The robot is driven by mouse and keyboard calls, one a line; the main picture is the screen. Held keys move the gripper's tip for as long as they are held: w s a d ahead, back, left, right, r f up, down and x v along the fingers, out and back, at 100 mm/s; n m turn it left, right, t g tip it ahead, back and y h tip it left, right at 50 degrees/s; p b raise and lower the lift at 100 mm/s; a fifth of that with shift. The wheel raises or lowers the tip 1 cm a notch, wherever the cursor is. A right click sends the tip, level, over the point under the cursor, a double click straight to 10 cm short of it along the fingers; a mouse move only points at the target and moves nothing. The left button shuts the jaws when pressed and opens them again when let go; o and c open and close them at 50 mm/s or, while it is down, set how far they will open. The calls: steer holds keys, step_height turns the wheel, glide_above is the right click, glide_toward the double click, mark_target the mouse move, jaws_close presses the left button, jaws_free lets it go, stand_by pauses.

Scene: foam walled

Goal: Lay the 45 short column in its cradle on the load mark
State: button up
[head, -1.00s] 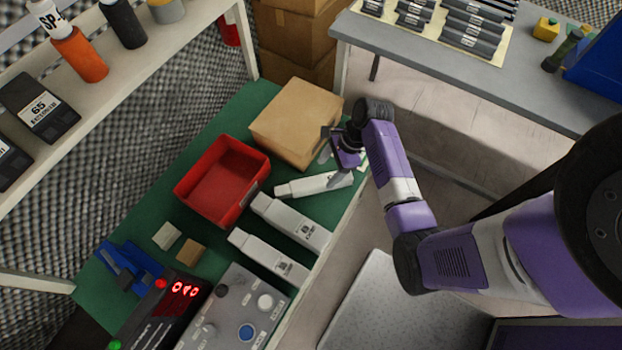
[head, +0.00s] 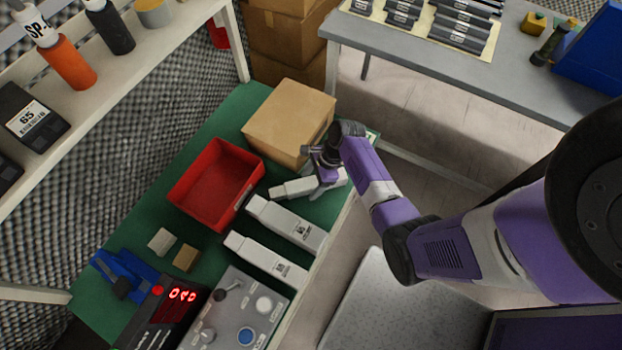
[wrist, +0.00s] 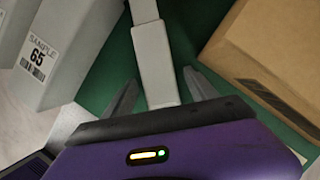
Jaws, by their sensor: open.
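My gripper (head: 322,172) is open over the farthest of three pale columns on the green bench. In the wrist view my gripper (wrist: 161,92) has one finger on each side of this column (wrist: 153,55), with gaps between. The same column (head: 292,188) is partly hidden by my gripper in the head view; no number on it is readable. The middle column (head: 285,220) and the nearest column (head: 265,257) lie beside it. A column in the wrist view (wrist: 75,30) is labelled SAMPLE 65. A blue fixture (head: 125,272), possibly the cradle, sits at the bench's left end. I cannot make out a load mark.
A cardboard box (head: 290,122) stands close behind my gripper. A red tray (head: 214,192) is left of the columns. Small blocks (head: 185,258), a lit red display (head: 180,297) and a control box (head: 240,308) occupy the near bench. A shelf (head: 150,70) overhangs the left.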

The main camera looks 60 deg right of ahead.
jaws_close()
steer(key=shift+r, duration=0.1)
